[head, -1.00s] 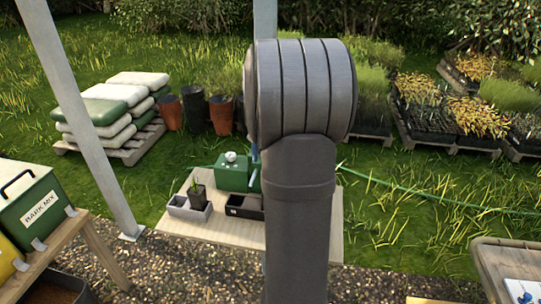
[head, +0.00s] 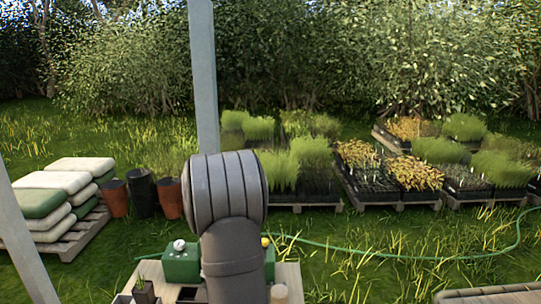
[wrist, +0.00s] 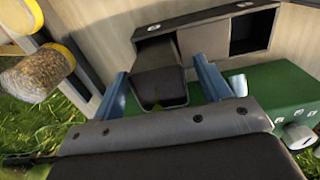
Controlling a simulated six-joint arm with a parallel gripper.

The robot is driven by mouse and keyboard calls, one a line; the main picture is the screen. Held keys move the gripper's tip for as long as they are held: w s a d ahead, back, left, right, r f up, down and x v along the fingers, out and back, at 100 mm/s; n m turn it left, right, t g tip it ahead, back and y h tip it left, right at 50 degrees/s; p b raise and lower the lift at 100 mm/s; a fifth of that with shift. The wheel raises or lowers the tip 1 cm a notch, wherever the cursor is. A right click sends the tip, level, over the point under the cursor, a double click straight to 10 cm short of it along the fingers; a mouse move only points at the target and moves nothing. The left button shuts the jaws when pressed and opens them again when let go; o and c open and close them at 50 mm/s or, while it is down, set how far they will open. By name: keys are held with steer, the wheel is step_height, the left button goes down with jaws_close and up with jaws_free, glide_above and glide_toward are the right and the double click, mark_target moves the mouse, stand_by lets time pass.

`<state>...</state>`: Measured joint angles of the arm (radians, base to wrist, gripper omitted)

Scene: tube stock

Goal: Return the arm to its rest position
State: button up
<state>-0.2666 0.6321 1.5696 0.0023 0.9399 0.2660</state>
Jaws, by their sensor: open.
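My gripper (wrist: 160,67) shows in the wrist view with its two blue fingers apart. A dark pot (wrist: 161,86) with a bit of green at its lower edge shows between the fingers; I cannot tell whether they touch it. In the head view my arm's grey links stand upright at centre-left and hide the gripper. A small dark pot with a plant (head: 143,291) stands at the bottom edge of the head view, left of my arm.
A green box (head: 181,264) with a gauge stands on the pale board (head: 290,275); it also shows in the wrist view (wrist: 275,95). Stacked sacks (head: 55,195) lie on a pallet at left. Plant trays (head: 400,175) stand behind. A hose (head: 400,255) crosses the grass.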

steer(key=shift+f, duration=1.25)
steer(key=shift+r, duration=0.15)
step_height(320, 180, up, 18)
step_height(320, 180, down, 18)
steer(key=shift+f, duration=0.1)
step_height(320, 180, up, 8)
steer(key=shift+f, duration=0.15)
